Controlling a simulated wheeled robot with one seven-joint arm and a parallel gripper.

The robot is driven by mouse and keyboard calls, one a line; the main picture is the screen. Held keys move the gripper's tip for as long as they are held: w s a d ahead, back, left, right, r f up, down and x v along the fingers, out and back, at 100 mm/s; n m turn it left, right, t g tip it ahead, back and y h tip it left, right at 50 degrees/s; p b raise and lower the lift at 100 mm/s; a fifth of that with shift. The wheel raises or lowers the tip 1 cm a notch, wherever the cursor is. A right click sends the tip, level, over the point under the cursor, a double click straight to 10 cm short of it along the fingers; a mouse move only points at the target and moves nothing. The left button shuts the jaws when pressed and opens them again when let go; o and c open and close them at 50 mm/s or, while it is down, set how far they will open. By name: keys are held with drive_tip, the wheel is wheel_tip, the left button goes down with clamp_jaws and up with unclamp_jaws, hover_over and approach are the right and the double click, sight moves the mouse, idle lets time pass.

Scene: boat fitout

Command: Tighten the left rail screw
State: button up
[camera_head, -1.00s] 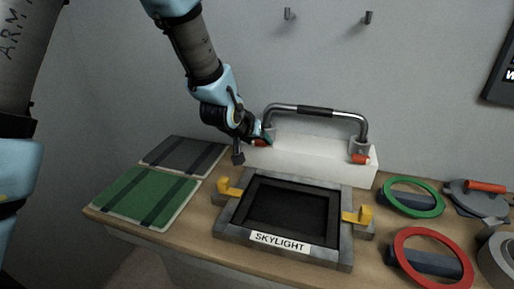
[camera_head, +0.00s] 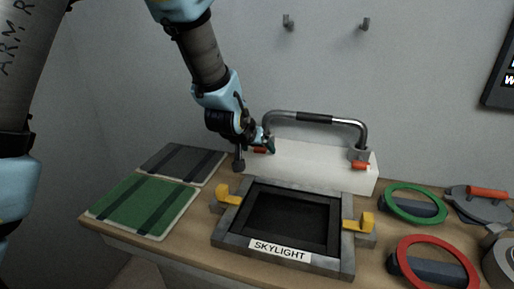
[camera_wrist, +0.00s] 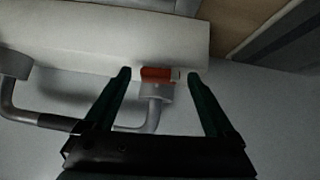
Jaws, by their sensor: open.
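The left rail screw (camera_head: 260,150) has an orange grip and sits at the left foot of the metal grab rail (camera_head: 315,118), on a white block (camera_head: 310,165). My gripper (camera_head: 268,145) is at this screw in the head view and partly hides the rail's left foot. In the wrist view my gripper (camera_wrist: 159,76) is open, with one dark green finger on each side of the orange screw grip (camera_wrist: 156,74). Gaps show between the grip and both fingers. The right rail screw (camera_head: 360,165) is also orange, at the rail's right foot.
A skylight frame (camera_head: 228,241) with yellow latches lies in front of the block. Green (camera_head: 130,203) and grey (camera_head: 165,160) strapped panels lie left. Green (camera_head: 389,201) and red (camera_head: 405,250) rings lie right. Two hooks (camera_head: 288,22) are on the wall.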

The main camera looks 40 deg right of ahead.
drive_tip(key=shift+r, duration=0.1)
drive_tip(key=b+v, duration=0.1)
drive_tip(key=v, duration=0.9)
drive_tip(key=shift+s+a+r+b, duration=0.2)
drive_tip(key=shift+a+r+b, duration=0.05)
drive_tip(key=shift+b, duration=0.05)
drive_tip(key=w+a+f+n+y, duration=0.2)
drive_tip(key=w+a, duration=0.3)
drive_tip(key=a, duration=0.5)
drive_tip(key=w+a+f+n+y, duration=0.25)
drive_tip(key=w+a, duration=0.35)
drive_tip(key=a, duration=0.4)
drive_tip(key=s+a+f+n+g+y, duration=0.1)
drive_tip(key=a+n, duration=0.1)
drive_tip(key=a, duration=0.9)
drive_tip(key=s+a+f+n+g+y, duration=0.1)
drive_tip(key=s+a+n+y, duration=0.1)
drive_tip(key=a, duration=0.9)
drive_tip(key=shift+s+a+n+g, duration=0.15)
drive_tip(key=shift+s+n+g, duration=0.15)
drive_tip(key=shift+n, duration=0.45)
